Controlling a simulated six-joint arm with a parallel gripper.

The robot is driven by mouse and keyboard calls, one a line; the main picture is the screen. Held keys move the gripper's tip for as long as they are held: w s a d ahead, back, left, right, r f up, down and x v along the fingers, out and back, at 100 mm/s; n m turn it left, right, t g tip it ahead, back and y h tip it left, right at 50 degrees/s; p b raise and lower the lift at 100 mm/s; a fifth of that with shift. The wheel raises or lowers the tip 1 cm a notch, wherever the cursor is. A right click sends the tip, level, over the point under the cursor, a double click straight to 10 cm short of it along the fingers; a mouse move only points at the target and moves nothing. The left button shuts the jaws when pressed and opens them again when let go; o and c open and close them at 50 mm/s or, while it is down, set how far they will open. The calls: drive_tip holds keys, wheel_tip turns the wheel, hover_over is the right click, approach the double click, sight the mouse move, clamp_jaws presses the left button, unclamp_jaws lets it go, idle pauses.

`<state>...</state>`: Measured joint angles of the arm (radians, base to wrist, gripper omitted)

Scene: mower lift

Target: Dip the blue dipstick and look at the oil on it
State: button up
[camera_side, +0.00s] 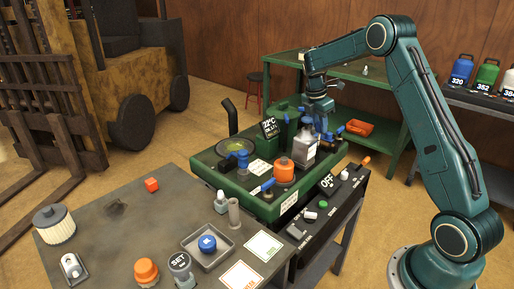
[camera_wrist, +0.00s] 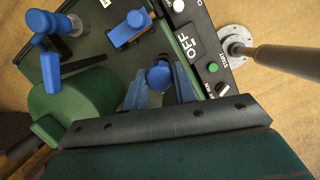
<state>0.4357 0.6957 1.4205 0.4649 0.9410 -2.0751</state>
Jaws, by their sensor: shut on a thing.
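My gripper (camera_side: 321,130) is low over the back right of the green machine (camera_side: 222,180). In the wrist view its two blue-grey fingers (camera_wrist: 160,88) stand on either side of a round blue knob (camera_wrist: 158,76), shut on it. This knob looks like the head of the blue dipstick. Its shaft is hidden, so I cannot tell whether it is seated or raised. No oil on it can be seen. A grey jug (camera_side: 304,150) stands close to the gripper in the side view. A display reading 22°C (camera_side: 269,128) stands to its left.
An orange cap (camera_side: 284,172), a blue knob (camera_side: 242,159) and a blue lever (camera_side: 264,187) are on the machine. A black control panel reading OFF (camera_side: 327,183) runs along its right side. The front table holds a tray (camera_side: 190,243), an orange-capped jar (camera_side: 146,270) and a filter (camera_side: 54,225).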

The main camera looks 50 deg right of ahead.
sight(318, 131)
drive_tip(key=shift+f, duration=0.5)
idle(0.3)
drive_tip(key=shift+f, duration=1.45)
drive_tip(key=shift+f, duration=1)
drive_tip(key=shift+s+a+f, duration=0.1)
drive_tip(key=shift+f, duration=0.1)
drive_tip(key=shift+r, duration=0.15)
drive_tip(key=shift+r, duration=5.2)
